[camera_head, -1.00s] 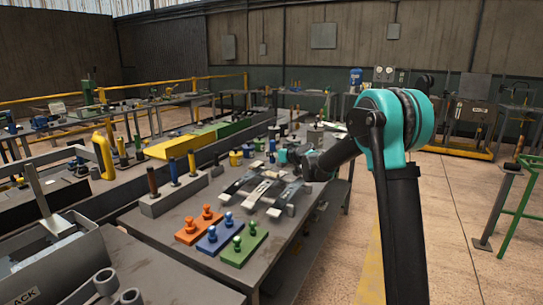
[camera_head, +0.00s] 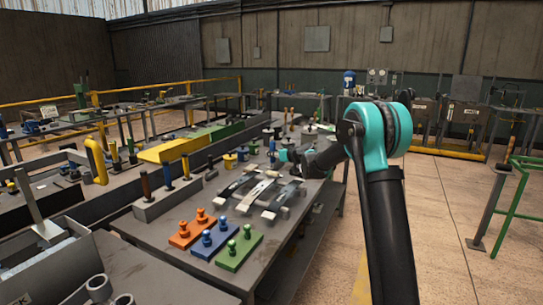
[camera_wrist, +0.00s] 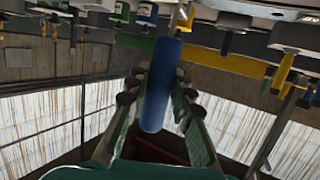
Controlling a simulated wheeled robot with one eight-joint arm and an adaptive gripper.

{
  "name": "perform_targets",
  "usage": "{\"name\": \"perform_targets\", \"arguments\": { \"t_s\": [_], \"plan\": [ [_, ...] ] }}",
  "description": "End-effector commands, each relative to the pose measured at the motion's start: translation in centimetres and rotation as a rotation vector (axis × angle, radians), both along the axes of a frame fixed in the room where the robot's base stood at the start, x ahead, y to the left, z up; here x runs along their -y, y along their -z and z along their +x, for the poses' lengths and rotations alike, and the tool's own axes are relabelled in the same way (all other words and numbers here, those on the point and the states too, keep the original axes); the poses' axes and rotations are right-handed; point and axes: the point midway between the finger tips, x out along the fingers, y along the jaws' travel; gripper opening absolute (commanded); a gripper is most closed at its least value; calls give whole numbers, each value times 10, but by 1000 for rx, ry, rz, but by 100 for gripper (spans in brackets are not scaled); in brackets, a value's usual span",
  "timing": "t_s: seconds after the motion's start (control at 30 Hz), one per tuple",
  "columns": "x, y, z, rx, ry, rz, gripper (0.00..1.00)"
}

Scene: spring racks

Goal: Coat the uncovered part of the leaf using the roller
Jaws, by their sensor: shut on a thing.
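Several leaf strips lie side by side on the grey bench in the head view: a left strip (camera_head: 236,187), a middle pale strip (camera_head: 258,191) and a right dark strip (camera_head: 288,195) with a pale end. I cannot tell exactly where any coating ends. My gripper (camera_head: 281,156) is small and partly hidden by my arm at the strips' far end. In the wrist view my gripper (camera_wrist: 158,88) is shut on a blue handle (camera_wrist: 157,100), which I take to be the roller's. The roller's head cannot be made out.
Orange (camera_head: 193,229), blue (camera_head: 210,241) and green (camera_head: 239,249) knobbed blocks stand at the bench's near end. A grey block with upright pegs (camera_head: 168,200) is left of the strips. Yellow and blue pots (camera_head: 236,158) stand beyond. Open floor lies right.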

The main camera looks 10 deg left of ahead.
Motion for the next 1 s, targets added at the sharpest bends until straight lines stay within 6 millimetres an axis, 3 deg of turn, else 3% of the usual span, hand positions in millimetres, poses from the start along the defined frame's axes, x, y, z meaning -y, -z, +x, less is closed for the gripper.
{"name": "perform_targets", "arguments": {
  "t_s": [1.0],
  "plan": [
    [20, 9, 56, 1, 0, -1, 0]
  ]
}}
